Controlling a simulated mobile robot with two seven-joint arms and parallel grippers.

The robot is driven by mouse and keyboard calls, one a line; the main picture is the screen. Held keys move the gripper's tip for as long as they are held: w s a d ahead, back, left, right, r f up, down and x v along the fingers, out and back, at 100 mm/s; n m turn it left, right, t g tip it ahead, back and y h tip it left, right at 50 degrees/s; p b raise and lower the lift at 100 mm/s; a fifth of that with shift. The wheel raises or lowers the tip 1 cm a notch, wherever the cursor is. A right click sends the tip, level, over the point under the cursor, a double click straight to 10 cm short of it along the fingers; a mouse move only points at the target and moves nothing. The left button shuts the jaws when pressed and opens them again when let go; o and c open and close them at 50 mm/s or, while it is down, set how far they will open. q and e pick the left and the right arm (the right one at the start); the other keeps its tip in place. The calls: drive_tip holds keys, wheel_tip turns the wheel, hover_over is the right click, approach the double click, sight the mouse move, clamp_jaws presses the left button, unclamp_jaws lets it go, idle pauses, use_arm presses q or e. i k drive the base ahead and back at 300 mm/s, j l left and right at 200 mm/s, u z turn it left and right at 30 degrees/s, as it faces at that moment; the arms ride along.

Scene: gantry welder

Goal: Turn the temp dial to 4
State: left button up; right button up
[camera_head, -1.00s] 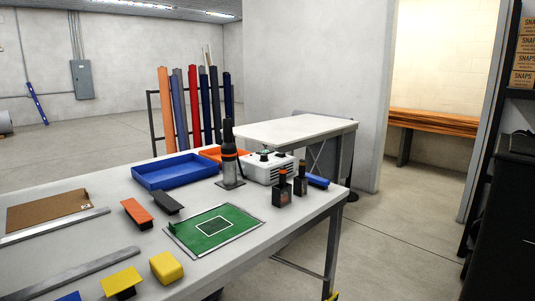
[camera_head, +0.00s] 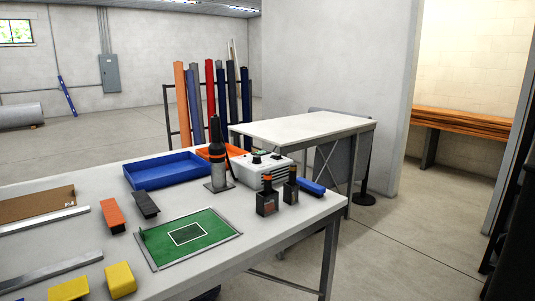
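A white control box (camera_head: 262,169) stands near the far right part of the work table. Dark knobs show on its top, but I cannot read any dial marks or tell which one is the temp dial. A black upright hot-air tool (camera_head: 217,150) on a stand is just left of the box. Two small dark bottles (camera_head: 267,203) stand in front of it. Neither of my grippers is in view.
The work table (camera_head: 215,256) also holds a blue tray (camera_head: 165,181), an orange tray (camera_head: 212,153), a green mat (camera_head: 188,237) and several colored blocks. A second white table (camera_head: 300,129) stands behind. Open floor (camera_head: 410,250) lies to the right.

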sight(256, 158)
drive_tip(key=i+l, duration=0.15)
drive_tip(key=l, duration=0.25)
drive_tip(key=i+l, duration=0.2)
drive_tip(key=l, duration=0.15)
drive_tip(key=i+l, duration=0.15)
drive_tip(key=l, duration=0.25)
drive_tip(key=i+l, duration=0.2)
drive_tip(key=l, duration=0.15)
drive_tip(key=i+l+u, duration=0.1)
drive_tip(key=l, duration=0.3)
drive_tip(key=i+l, duration=0.2)
drive_tip(key=l, duration=0.15)
